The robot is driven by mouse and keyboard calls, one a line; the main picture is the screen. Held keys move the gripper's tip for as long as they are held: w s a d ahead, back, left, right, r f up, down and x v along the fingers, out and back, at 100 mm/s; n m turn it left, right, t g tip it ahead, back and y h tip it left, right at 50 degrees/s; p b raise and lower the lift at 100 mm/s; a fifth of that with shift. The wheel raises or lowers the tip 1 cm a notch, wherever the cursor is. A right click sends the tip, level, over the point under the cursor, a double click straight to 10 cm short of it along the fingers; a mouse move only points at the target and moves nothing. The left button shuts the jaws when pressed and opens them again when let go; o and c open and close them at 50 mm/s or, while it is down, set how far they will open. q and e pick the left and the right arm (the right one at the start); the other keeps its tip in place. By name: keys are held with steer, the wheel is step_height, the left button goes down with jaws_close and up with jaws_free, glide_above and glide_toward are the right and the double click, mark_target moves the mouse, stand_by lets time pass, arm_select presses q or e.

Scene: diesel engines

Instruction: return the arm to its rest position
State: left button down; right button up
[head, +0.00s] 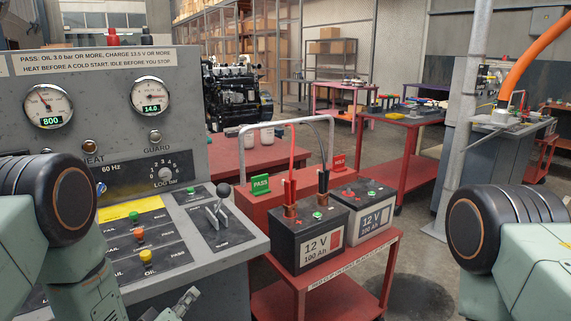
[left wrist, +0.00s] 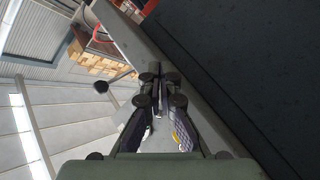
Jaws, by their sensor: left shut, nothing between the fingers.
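My left gripper (head: 183,303) shows at the bottom of the head view, low in front of the grey control console (head: 235,262). It is shut with nothing between its fingers. In the left wrist view its fingers (left wrist: 160,85) are together in the middle, beside a grey panel surface. My left arm comes in from the left in front of the console. My right arm shows at the right edge, and its gripper is out of view.
The console carries gauges, coloured buttons and a lever (head: 222,195). Two 12 V batteries (head: 310,240) stand on a red cart (head: 340,278) to its right, with red and black leads. A black engine (head: 235,95) and red tables (head: 400,140) are behind. Floor between cart and right arm is clear.

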arm_select(q)
steer(key=s+f+m+g+y+p, duration=0.1)
steer(key=s+f+m+g, duration=0.1)
steer(key=s+f+g, duration=0.5)
steer(key=s+f+m+g+y+p, duration=0.15)
steer(key=s+f, duration=0.35)
steer(key=s, duration=0.6)
steer(key=s+a+m+g, duration=0.25)
steer(key=s+g, duration=0.45)
steer(key=s, duration=1.4)
steer(key=shift+m+y, duration=0.25)
steer(key=shift+m, duration=0.05)
steer(key=f+b, duration=0.3)
steer(key=d+f+b, duration=0.1)
steer(key=f, duration=0.1)
steer(key=shift+w+f+b, duration=0.1)
steer(key=shift+f+b, duration=0.15)
steer(key=shift+b, duration=0.1)
steer(key=shift+a, duration=0.1)
